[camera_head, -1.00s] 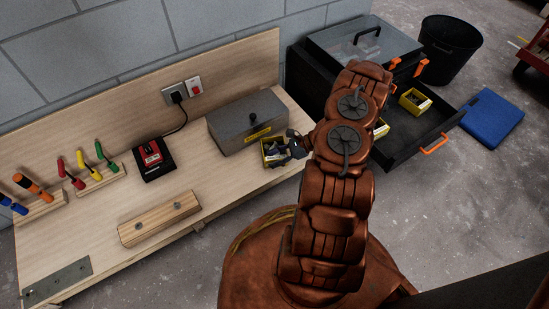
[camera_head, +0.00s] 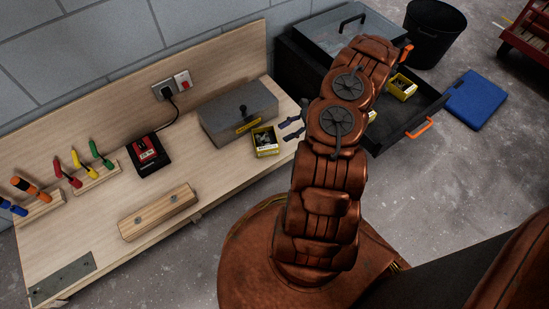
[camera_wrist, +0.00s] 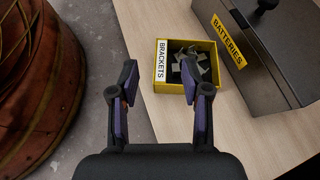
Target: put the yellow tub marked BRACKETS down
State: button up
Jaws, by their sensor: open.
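The yellow tub marked BRACKETS (camera_wrist: 160,87) stands upright on the wooden bench, with several dark metal pieces inside. In the head view the tub (camera_head: 265,152) is close to the bench's right end, just in front of the grey box. My gripper (camera_wrist: 158,75) is open and empty in the wrist view, its two fingers apart. The tub lies beyond the fingertips there. In the head view my gripper (camera_head: 290,130) is just right of the tub, with a gap between them.
A grey metal box marked BATTERIES (camera_wrist: 285,50) stands beside the tub. A red and black charger (camera_head: 148,155) and a wooden batten (camera_head: 157,212) are further left on the bench (camera_head: 110,225). A black toolbox drawer (camera_head: 400,140) holding yellow tubs is at right.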

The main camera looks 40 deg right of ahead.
jog(key=w+a+r+n+g, duration=0.4)
jog(key=a+r+n, duration=0.3)
jog(key=a+r, duration=0.6)
jog(key=s+a+r+n+g+h, duration=0.3)
jog(key=s+a+r+n+g, duration=0.15)
jog(key=a+r, duration=0.55)
jog(key=s+a+r+n+h, duration=0.2)
jog(key=s+a+r+n, duration=0.15)
jog(key=s, duration=0.25)
jog(key=s+a+r+n+h, duration=0.2)
jog(key=s+r+n, duration=0.1)
jog(key=s+r, duration=0.15)
jog(key=s+d+r+n+h, duration=0.1)
jog(key=s+n+h, duration=0.3)
jog(key=s, duration=0.8)
jog(key=shift+r+n, duration=0.3)
jog(key=shift+r, duration=0.35)
jog(key=shift+s, duration=0.1)
